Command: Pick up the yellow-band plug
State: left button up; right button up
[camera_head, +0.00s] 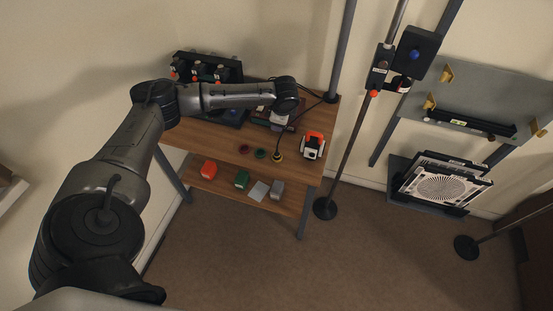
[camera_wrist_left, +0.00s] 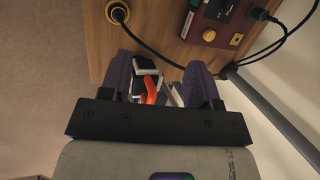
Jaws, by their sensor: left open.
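The yellow-band plug (camera_head: 277,156) is near the front edge of the wooden table, on a black cable. My right gripper is in neither view.
An orange, white and black device (camera_head: 312,146) is right of the plug; it shows between my fingers in the wrist view (camera_wrist_left: 150,88). A dark red panel (camera_wrist_left: 212,27) with cables lies behind. A post (camera_head: 341,50) stands at the back-right corner.

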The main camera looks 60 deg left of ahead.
pick_arm(q)
notch_tip(320, 180, down, 2)
jog(key=s+f+g+h, duration=0.1)
jog(key=m+h+b, duration=0.1)
jog(key=m+h, duration=0.2)
jog(key=m, duration=0.3)
send_over(277, 153)
jog(key=f, duration=0.7)
jog(key=shift+w+d+f, duration=0.15)
jog(key=shift+d+f, duration=0.2)
jog(key=shift+s+a+f+b, duration=0.15)
jog(key=shift+f+b, duration=0.2)
jog(key=shift+f, duration=1.25)
jog(key=shift+s+a+f+b, duration=0.15)
jog(key=shift+f+b, duration=0.2)
jog(key=shift+f, duration=1.2)
jog(key=shift+w, duration=0.1)
jog(key=c, duration=1)
jog(key=shift+o, duration=0.2)
